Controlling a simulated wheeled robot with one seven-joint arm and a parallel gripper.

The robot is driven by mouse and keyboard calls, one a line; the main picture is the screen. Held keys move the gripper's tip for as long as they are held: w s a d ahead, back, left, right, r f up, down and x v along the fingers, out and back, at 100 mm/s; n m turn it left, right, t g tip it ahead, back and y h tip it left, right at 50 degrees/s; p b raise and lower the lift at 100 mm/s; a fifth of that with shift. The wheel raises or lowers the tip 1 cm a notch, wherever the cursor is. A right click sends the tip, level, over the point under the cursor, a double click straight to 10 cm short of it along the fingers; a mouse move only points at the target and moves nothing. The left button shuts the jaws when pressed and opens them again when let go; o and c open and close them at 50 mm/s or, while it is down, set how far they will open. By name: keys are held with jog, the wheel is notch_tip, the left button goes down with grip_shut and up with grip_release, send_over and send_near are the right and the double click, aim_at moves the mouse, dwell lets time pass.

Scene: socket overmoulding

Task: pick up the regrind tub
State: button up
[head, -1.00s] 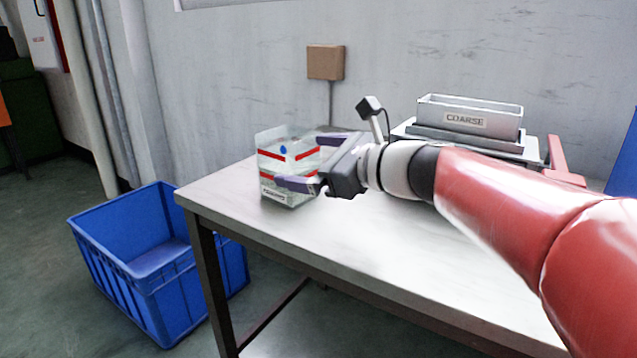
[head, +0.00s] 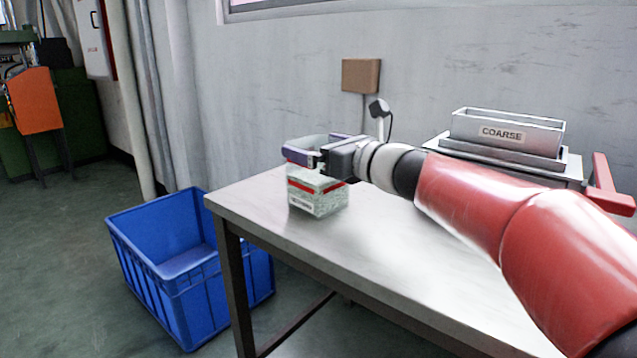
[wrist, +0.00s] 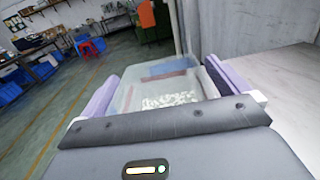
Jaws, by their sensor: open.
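The regrind tub (head: 317,196) is a clear box with a red stripe, a small label and pale granules inside. It stands upright on the table near its left end. My gripper (head: 302,147) is open at the upper part of the tub, its purple fingers reaching along the tub's sides. In the wrist view the tub (wrist: 165,92) lies between the two fingers, with granules and a reddish band showing through its wall. I cannot tell whether either finger touches it. The far finger is partly hidden in the head view.
The pale table (head: 400,268) is clear in front of the tub. A tray marked COARSE (head: 505,132) sits on a stand at the back right. A blue crate (head: 190,290) stands on the floor at the table's left. The grey wall is close behind.

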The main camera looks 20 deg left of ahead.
jog(key=shift+c, duration=0.3)
jog(key=c, duration=1.5)
jog(key=shift+o, duration=0.2)
jog(key=shift+r, duration=0.1)
